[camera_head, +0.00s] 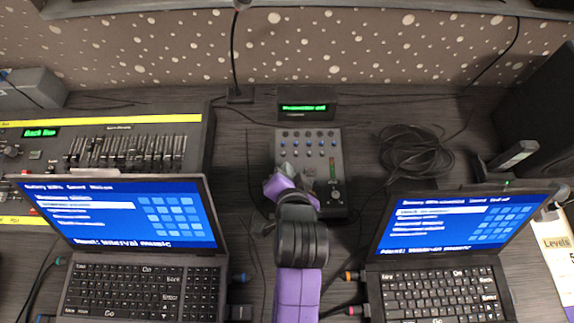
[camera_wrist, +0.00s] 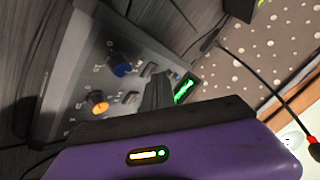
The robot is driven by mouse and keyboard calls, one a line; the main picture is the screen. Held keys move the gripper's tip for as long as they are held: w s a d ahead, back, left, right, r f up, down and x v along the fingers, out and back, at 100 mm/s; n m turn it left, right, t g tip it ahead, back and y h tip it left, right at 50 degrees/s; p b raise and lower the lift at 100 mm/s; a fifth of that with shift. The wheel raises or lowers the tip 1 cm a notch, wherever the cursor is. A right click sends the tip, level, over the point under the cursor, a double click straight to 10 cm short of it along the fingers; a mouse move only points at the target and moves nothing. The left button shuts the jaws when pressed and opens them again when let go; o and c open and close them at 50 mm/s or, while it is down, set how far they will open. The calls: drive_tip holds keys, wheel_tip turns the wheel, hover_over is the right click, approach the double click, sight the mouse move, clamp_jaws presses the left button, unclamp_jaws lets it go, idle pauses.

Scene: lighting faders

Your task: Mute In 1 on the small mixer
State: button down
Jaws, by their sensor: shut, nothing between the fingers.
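The small mixer (camera_head: 328,150) is a dark grey box with rows of knobs, lying on the dark desk between the two laptops. My arm covers its lower left part in the head view. In the wrist view the mixer panel (camera_wrist: 75,60) is tilted, with a blue knob (camera_wrist: 121,66), an orange knob (camera_wrist: 97,102) and small dark buttons (camera_wrist: 130,98) beside them. The label text is too small to read. My gripper (camera_wrist: 158,92) is shut and empty, its dark fingertips over the panel near the buttons. I cannot tell whether they touch it.
A large fader desk (camera_head: 130,150) stands at the left, behind the left laptop (camera_head: 120,215). The right laptop (camera_head: 455,225) is open at the right. A coiled black cable (camera_head: 414,152) lies right of the mixer. A small green-lit display (camera_head: 305,106) stands behind it.

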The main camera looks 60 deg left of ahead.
drive_tip(key=shift+r, duration=0.1)
drive_tip(key=shift+r+p, duration=0.4)
drive_tip(key=shift+p, duration=0.35)
drive_tip(key=r+p, duration=0.6)
drive_tip(key=shift+s+d, duration=0.2)
drive_tip(key=shift+d, duration=0.15)
idle(0.5)
